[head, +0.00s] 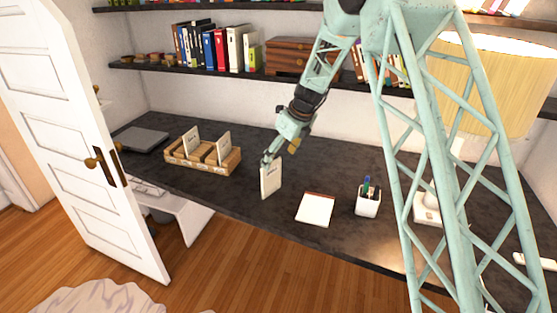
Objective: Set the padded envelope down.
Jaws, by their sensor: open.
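A cream, flat padded envelope (270,182) stands roughly upright near the front edge of the dark desk (330,160). My gripper (268,160) is at its top edge, coming down from the upper right. The jaws are open, and the fingertips are too small to tell whether they touch the envelope. The envelope's lower edge appears to be at the desk top, close to the front edge.
A wooden sorter (176,158) with two upright cream items stands to the left. A notepad (314,209) and a white pen cup (368,203) are to the right. A grey laptop-like slab (141,139) lies far left. Shelves with books (215,48) hang behind.

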